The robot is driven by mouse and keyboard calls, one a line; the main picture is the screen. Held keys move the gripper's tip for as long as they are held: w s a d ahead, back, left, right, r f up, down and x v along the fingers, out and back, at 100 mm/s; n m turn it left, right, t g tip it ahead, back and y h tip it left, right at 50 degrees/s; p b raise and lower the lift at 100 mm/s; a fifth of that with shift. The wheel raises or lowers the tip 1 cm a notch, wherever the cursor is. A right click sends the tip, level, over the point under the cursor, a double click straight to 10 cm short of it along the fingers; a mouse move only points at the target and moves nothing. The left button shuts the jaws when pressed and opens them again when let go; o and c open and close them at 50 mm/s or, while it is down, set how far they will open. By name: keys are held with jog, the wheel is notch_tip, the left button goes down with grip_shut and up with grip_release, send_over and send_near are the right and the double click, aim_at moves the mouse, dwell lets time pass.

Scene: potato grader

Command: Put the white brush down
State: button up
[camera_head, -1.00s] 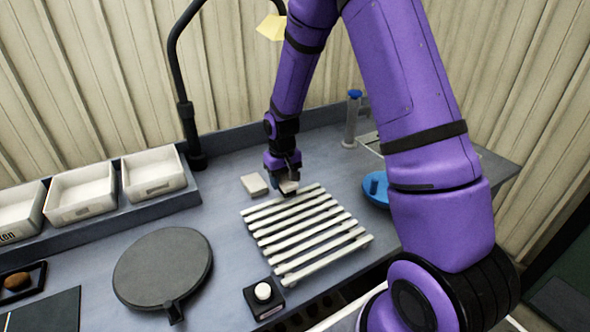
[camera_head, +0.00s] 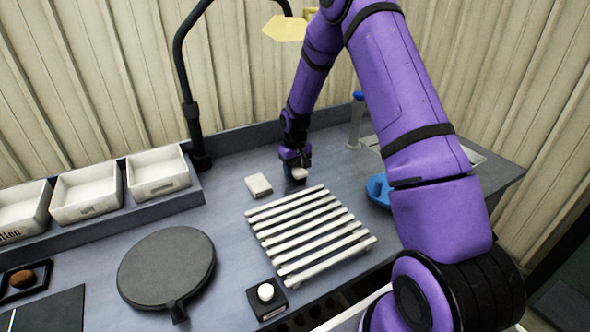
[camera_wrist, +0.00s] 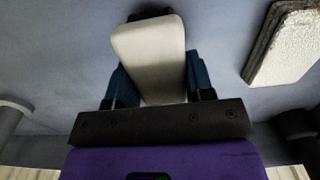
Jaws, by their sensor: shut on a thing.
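The white brush (camera_wrist: 150,55) is between the blue fingers of my gripper (camera_wrist: 155,85) in the wrist view, and the fingers are shut on it. In the head view, my gripper (camera_head: 297,167) is low over the grey bench, just behind the white slatted rack, and the brush (camera_head: 299,174) shows as a small pale piece at the fingertips. Dark bristles show at the brush's far end in the wrist view. I cannot tell whether the brush touches the bench.
A white block (camera_head: 258,185) lies left of my gripper; it also shows in the wrist view (camera_wrist: 284,42). The slatted rack (camera_head: 310,230) is in front. A blue round object (camera_head: 378,190) and a blue-topped cylinder (camera_head: 356,125) stand to the right. White bins (camera_head: 158,188) line the left.

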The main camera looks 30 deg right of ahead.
jog(key=shift+f, duration=0.2)
jog(key=shift+f, duration=0.15)
jog(key=o, duration=1)
jog(key=shift+c, duration=0.2)
